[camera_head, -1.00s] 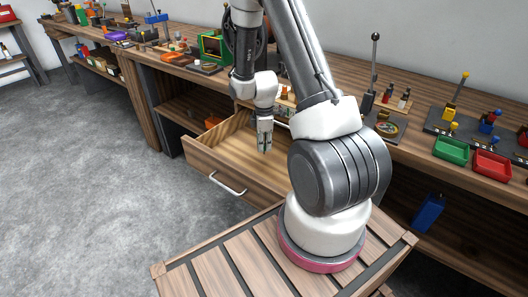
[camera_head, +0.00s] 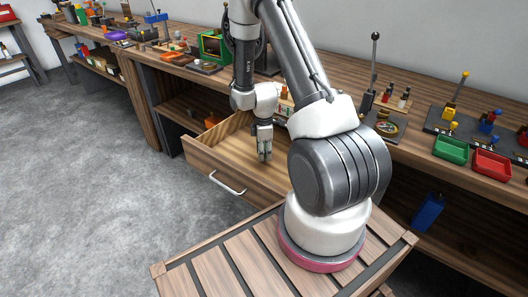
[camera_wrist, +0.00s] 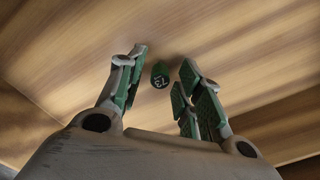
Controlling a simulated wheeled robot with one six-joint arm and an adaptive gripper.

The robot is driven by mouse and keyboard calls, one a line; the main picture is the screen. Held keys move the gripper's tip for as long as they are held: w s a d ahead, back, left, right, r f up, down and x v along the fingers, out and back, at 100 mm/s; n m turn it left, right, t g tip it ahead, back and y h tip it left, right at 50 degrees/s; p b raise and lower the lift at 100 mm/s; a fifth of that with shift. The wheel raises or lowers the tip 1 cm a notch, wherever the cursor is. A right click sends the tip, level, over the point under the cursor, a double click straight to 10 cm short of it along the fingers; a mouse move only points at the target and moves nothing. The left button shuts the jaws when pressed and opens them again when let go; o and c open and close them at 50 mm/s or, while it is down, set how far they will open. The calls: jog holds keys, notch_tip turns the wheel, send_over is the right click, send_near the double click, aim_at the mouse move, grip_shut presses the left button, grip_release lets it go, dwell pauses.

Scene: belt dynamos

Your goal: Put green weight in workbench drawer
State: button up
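The green weight (camera_wrist: 160,75) is a small dark green cylinder with pale markings on it. In the wrist view it shows between and beyond my fingertips, against the wooden drawer floor, with gaps to both fingers. I cannot tell whether it rests on the floor. My gripper (camera_wrist: 164,72) is open, with green pads on its fingers. In the head view my gripper (camera_head: 264,155) points down inside the pulled-out workbench drawer (camera_head: 213,163). The weight cannot be made out in the head view.
The workbench top (camera_head: 330,75) runs behind the drawer with several tools and fixtures. A green bin (camera_head: 451,150) and a red bin (camera_head: 491,165) stand on its right part. A blue object (camera_head: 428,213) is under the bench. The floor at left is clear.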

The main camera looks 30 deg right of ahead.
jog(key=s+a+r+m+t, duration=0.1)
jog(key=s+a+r+m, duration=0.1)
jog(key=r, duration=1.2)
jog(key=s+a+r+m+t, duration=0.1)
jog(key=s+r+m, duration=0.15)
jog(key=r, duration=1.15)
jog(key=s+a+r+m+t, duration=0.1)
jog(key=s+r+m, duration=0.3)
jog(key=s, duration=0.5)
jog(key=s+a+r+m+t, duration=0.1)
jog(key=s+a+r+m, duration=0.2)
jog(key=s+r, duration=0.5)
jog(key=shift+s+r+m, duration=0.25)
jog(key=shift+s+m, duration=0.4)
jog(key=shift+s, duration=0.15)
